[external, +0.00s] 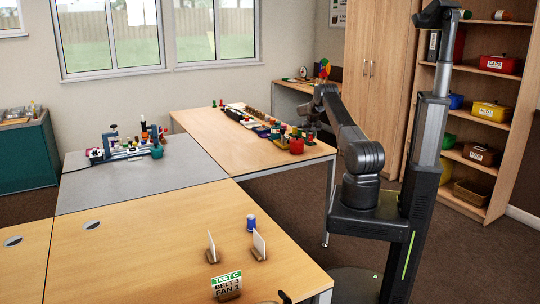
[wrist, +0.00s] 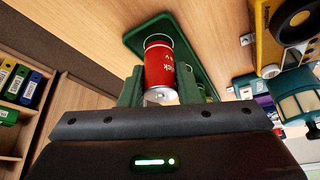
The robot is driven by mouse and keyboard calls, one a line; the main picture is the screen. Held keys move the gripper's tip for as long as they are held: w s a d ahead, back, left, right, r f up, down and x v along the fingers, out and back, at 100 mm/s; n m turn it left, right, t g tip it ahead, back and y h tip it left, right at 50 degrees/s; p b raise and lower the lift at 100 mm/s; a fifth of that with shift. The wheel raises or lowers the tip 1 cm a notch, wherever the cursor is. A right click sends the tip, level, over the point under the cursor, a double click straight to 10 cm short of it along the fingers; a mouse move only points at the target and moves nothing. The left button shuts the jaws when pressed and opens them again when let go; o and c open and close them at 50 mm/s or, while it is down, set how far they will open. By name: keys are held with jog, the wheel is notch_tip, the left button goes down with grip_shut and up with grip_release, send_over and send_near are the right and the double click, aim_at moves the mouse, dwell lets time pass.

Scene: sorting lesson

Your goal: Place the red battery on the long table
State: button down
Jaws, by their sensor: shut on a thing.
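The red battery (wrist: 158,66), a red cylinder with white lettering and a silver end, is between the two fingers of my gripper (wrist: 159,84) in the wrist view. The gripper is shut on it. A green tray (wrist: 196,62) on a wooden surface lies behind the battery; I cannot tell whether they touch. In the external view my gripper (external: 312,112) is near the far right part of the long table (external: 228,148), and the battery cannot be made out there. That table carries a crowded row of small things along its far and right side.
In the wrist view a yellow device (wrist: 268,52) and a teal lantern-like thing (wrist: 300,100) stand close on the right. Externally, a red pot (external: 297,145) stands at the table's right end. A blue cylinder (external: 251,222) is on the front table. The long table's near left part is clear.

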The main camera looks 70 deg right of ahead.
jog(key=shift+f+b, duration=0.35)
jog(key=c, duration=1)
grip_release()
